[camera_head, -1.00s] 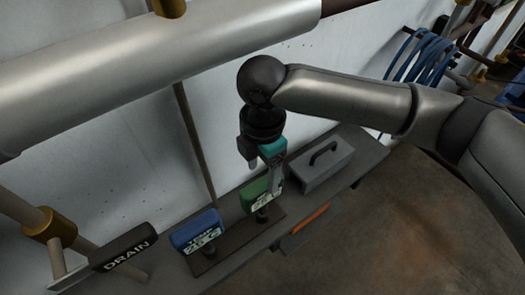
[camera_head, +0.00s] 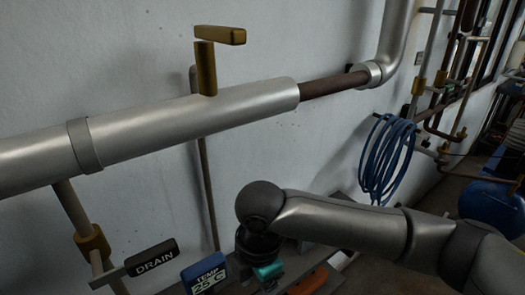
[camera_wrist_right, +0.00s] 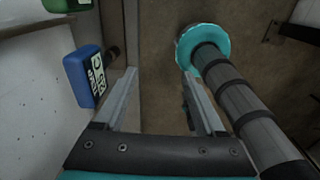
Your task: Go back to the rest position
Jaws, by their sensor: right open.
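My right arm comes in from the right in the head view. A green gauge (camera_wrist_right: 68,4) is cut by the top edge. My left gripper is in neither view.
A black DRAIN handle (camera_head: 152,258) stands left of the blue gauge. A thick silver pipe (camera_head: 200,120) with a brass valve (camera_head: 206,68) crosses the wall above my arm. A coiled blue hose (camera_head: 385,160) hangs behind it. An orange-handled thing (camera_head: 308,281) lies at the bottom.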

